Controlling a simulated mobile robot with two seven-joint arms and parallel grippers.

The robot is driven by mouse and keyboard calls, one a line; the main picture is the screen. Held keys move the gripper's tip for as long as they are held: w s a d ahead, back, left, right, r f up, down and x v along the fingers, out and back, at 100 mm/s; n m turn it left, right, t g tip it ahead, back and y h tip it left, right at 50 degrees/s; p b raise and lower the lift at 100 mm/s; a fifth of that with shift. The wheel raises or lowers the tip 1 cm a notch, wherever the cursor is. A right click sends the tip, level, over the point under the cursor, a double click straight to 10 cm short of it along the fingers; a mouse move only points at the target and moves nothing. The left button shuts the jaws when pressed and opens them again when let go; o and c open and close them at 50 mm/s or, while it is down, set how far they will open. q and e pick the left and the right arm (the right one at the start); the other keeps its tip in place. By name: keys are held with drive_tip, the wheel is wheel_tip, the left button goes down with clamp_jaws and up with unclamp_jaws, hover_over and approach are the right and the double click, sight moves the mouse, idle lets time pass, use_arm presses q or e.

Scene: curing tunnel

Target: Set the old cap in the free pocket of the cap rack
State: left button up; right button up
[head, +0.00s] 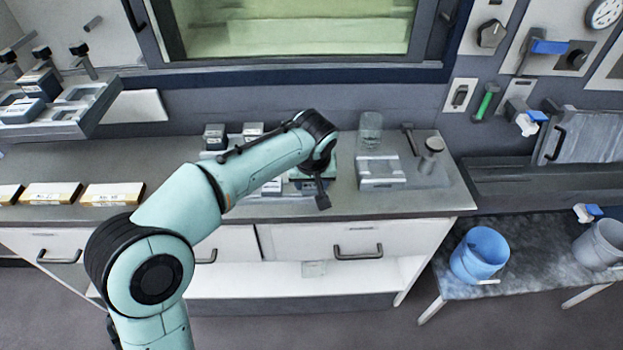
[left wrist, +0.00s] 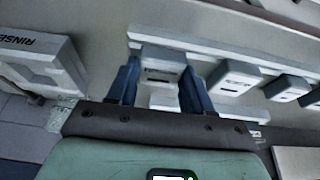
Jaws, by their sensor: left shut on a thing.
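In the left wrist view, the two blue fingers of my left gripper (left wrist: 160,90) are shut on a grey cap (left wrist: 162,56), which sits between them. The pale cap rack (left wrist: 218,57) lies around and behind it, with other grey caps (left wrist: 238,79) in a row to the right. I cannot tell whether the held cap touches the rack or hangs above it. In the head view, my left arm reaches across the counter, and its wrist mostly hides the gripper and part of the rack. Rack caps (head: 272,187) show beside it. My right gripper is not in view.
A white tray (head: 380,185) and a clear jar (head: 370,132) stand right of the rack; a holder marked RINSE (left wrist: 40,65) shows in the wrist view. Labelled boxes (head: 112,194) line the left counter. A raised rack (head: 75,110) is at upper left. A blue bucket (head: 480,253) stands at lower right.

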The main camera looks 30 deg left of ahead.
use_arm(q)
drive_tip(key=o, duration=1.2)
drive_tip(key=shift+o, duration=0.2)
